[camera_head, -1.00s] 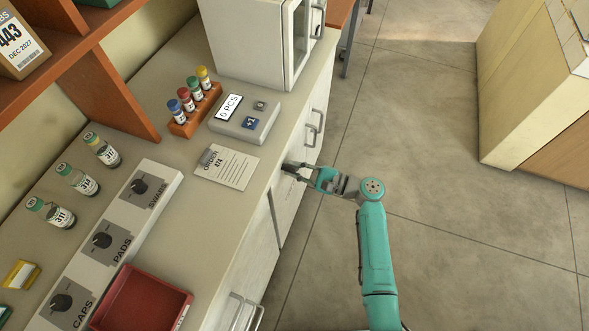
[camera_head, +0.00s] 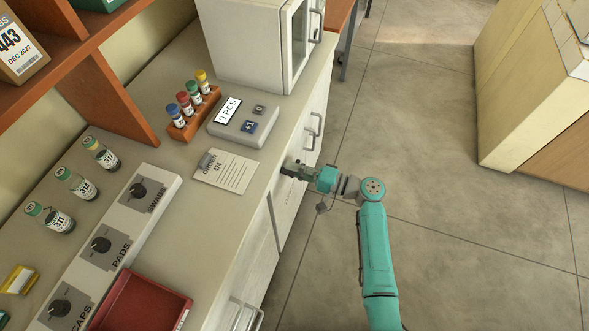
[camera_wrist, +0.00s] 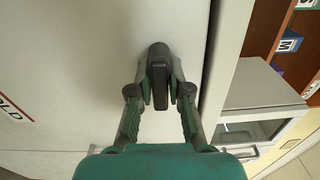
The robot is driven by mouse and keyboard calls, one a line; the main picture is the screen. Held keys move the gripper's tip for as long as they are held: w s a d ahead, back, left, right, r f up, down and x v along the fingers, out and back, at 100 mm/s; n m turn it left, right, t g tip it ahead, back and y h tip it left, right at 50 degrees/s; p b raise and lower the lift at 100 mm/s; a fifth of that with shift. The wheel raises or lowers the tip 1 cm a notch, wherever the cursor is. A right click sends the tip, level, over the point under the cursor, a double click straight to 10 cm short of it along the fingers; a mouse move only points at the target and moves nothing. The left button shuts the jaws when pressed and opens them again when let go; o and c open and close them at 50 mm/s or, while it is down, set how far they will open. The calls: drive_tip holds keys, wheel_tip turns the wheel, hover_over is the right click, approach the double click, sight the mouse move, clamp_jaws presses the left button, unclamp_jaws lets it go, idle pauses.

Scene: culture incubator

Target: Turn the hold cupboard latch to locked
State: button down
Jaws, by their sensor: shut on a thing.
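The hold cupboard door (camera_wrist: 70,70) is a pale panel under the counter, with part of a red-lined sign reading "OLD" (camera_wrist: 14,108) at its left edge in the wrist view. The latch (camera_wrist: 158,72) is a dark, narrow handle that stands upright in the wrist view. My gripper (camera_wrist: 160,95) is shut on the latch, with one green-grey finger on each side of it. In the head view my gripper (camera_head: 300,173) is at the cupboard front, just below the counter edge, and hides much of the latch.
The counter (camera_head: 215,220) above carries a clipboard sheet (camera_head: 227,170), a counter device reading "0 PCS" (camera_head: 238,118), a rack of coloured vials (camera_head: 194,112), a row of dials (camera_head: 120,240) and a red tray (camera_head: 140,300). The floor (camera_head: 420,140) to the right is clear.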

drive_tip(key=shift+n, duration=0.5)
drive_tip(key=c, duration=1.1)
unclamp_jaws()
drive_tip(key=shift+d, duration=0.1)
drive_tip(key=v, duration=1.1)
drive_tip(key=shift+s+d, duration=0.2)
drive_tip(key=shift+d, duration=0.1)
